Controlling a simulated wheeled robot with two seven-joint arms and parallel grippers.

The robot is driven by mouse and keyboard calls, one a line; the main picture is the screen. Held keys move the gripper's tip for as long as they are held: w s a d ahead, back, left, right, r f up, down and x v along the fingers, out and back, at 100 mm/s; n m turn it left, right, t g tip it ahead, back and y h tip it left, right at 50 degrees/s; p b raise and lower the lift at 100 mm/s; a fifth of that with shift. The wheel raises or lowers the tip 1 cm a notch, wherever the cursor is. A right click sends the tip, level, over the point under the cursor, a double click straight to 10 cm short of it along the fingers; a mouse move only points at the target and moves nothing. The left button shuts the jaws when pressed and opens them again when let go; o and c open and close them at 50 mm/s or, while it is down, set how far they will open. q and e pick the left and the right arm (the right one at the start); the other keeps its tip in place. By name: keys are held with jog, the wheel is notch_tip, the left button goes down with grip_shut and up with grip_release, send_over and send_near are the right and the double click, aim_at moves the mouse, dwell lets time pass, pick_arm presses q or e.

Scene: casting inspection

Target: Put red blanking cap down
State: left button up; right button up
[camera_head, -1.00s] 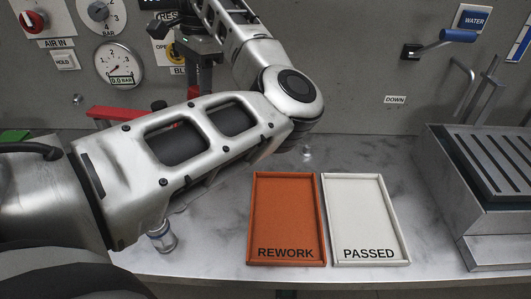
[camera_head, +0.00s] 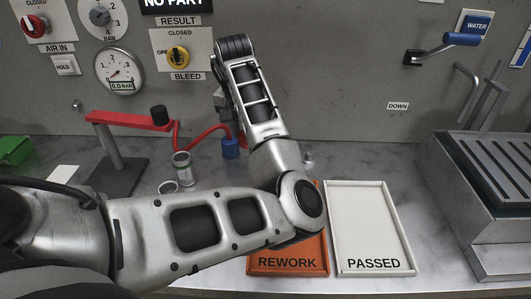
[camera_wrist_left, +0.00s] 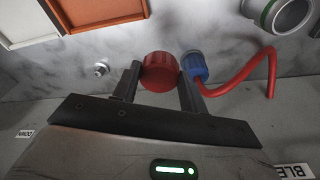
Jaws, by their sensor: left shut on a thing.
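The red blanking cap (camera_wrist_left: 160,72) is a ribbed red cylinder between the fingers of my left gripper (camera_wrist_left: 158,88) in the left wrist view. The gripper is shut on it. A blue cap (camera_wrist_left: 195,66) on a red hose is close beside the right finger in that view; whether they touch is unclear. The blue cap also shows in the head view (camera_head: 230,148), on the worktop behind my arm. My forearm hides the left gripper and most or all of the red cap there. I cannot tell whether the red cap touches the worktop. My right gripper is not in view.
The orange REWORK tray (camera_head: 287,272) is partly covered by my elbow; the white PASSED tray (camera_head: 375,271) is empty. A small metal fitting (camera_head: 308,158) stands behind them. Metal cylinders (camera_head: 182,166) and a red-armed stand (camera_head: 125,120) are at left, a slatted metal box (camera_head: 485,205) at right.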

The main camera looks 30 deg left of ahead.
pick_arm(q)
jog(key=w+f, duration=0.6)
jog(key=shift+w+d+f, duration=0.1)
jog(key=shift+d+f, duration=0.05)
jog(key=shift+d, duration=0.25)
notch_tip(320, 180, down, 3)
jog(key=shift+f, duration=0.15)
jog(key=o, duration=1.1)
jog(key=r, duration=0.4)
jog(key=s+r, duration=0.1)
jog(key=r, duration=0.7)
jog(key=shift+s+d, duration=0.15)
jog(key=shift+s, duration=0.2)
